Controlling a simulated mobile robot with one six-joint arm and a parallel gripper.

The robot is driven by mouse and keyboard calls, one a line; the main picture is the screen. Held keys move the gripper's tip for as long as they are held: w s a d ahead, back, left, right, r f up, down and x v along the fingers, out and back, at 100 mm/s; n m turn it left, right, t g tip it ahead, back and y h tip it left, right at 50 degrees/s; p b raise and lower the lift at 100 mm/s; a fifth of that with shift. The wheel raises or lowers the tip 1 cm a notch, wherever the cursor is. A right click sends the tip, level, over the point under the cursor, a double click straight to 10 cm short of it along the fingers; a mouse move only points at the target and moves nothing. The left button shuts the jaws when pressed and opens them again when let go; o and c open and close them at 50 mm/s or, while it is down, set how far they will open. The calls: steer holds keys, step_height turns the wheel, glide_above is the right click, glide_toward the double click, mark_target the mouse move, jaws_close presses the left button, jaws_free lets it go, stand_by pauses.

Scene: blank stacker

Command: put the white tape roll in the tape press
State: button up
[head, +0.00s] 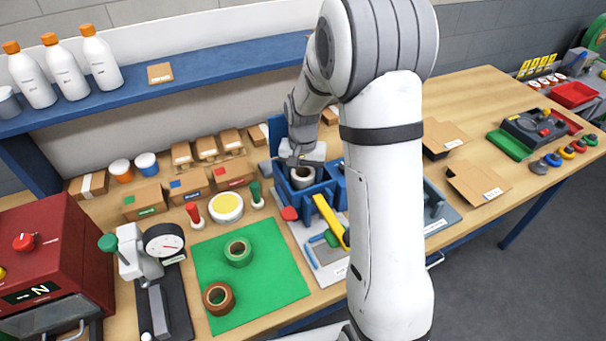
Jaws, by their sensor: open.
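The white tape roll (302,180) sits inside a blue open-topped fixture (325,197), which I take to be the tape press, near the middle of the bench. Only the roll's upper part shows; the fixture walls hide its lower part. My gripper (303,164) is directly above the roll, very close to it. Its jaws are open; I cannot tell whether they touch the roll. My arm hides the right side of the fixture. A yellow lever (330,219) slants in front of the fixture.
A green mat (270,272) holds a green tape roll (238,252) and a brown one (219,298). A gauge press (150,262) and a red machine (50,265) stand at left. Small boxes (190,184) line the back. Open cartons (478,184) lie at right.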

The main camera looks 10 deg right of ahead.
step_height(320, 180, up, 12)
steer(key=b, duration=0.2)
steer(key=s+r+n+t, duration=0.3)
steer(key=s+n, duration=0.1)
steer(key=s, duration=1.9)
steer(key=shift+d+n, duration=0.15)
steer(key=shift+n, duration=0.15)
